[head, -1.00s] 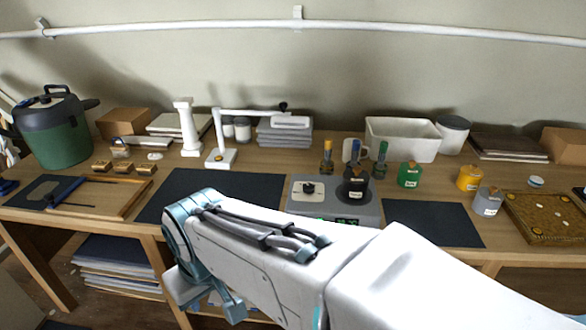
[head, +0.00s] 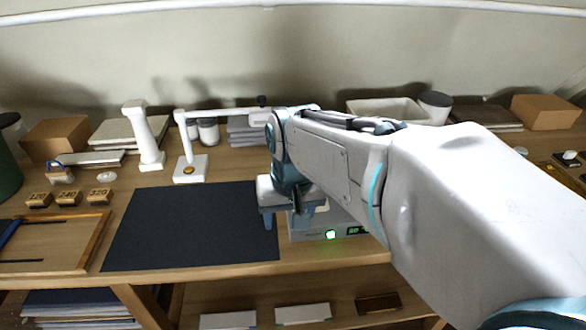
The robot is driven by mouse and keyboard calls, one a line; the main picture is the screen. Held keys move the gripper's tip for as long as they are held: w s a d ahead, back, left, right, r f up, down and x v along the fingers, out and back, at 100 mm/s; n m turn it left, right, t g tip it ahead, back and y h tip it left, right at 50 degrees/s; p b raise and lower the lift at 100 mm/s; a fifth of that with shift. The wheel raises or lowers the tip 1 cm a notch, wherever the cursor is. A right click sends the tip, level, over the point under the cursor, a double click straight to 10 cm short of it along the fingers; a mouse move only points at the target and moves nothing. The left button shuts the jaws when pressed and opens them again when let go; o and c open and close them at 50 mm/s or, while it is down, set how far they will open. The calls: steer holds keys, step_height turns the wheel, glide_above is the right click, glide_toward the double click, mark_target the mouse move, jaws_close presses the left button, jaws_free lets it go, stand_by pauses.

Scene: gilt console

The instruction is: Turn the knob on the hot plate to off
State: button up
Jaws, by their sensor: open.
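The hot plate (head: 309,236) is a grey box on the table, mostly hidden behind my arm. Its front face shows a lit green light and part of a green display. Its top, with the knob and the jar that stood there earlier, is hidden by my gripper and arm. My gripper (head: 293,214) points down over the left part of the hot plate, with its fingers apart. I cannot tell whether a finger touches the knob.
A dark mat (head: 190,225) lies left of the hot plate, clear on top. A white lamp-like stand (head: 190,167) and a white column (head: 149,150) stand behind it. A wooden tray (head: 85,250) is at the left. A white bin (head: 385,110) stands behind my arm.

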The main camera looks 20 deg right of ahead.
steer(key=w+d+f+m+g+b, duration=0.1)
steer(key=w+d+m, duration=0.5)
steer(key=w, duration=0.4)
steer(key=w+d+f+m+g+b, duration=0.1)
steer(key=w+d+f+m+b, duration=0.15)
steer(key=w+d, duration=0.7)
steer(key=shift+m, duration=0.25)
steer(key=f, duration=0.8)
steer(key=a+f, duration=0.1)
steer(key=f, duration=0.3)
steer(key=shift+w+p, duration=0.35)
steer(key=shift+p, duration=0.05)
steer(key=c, duration=1)
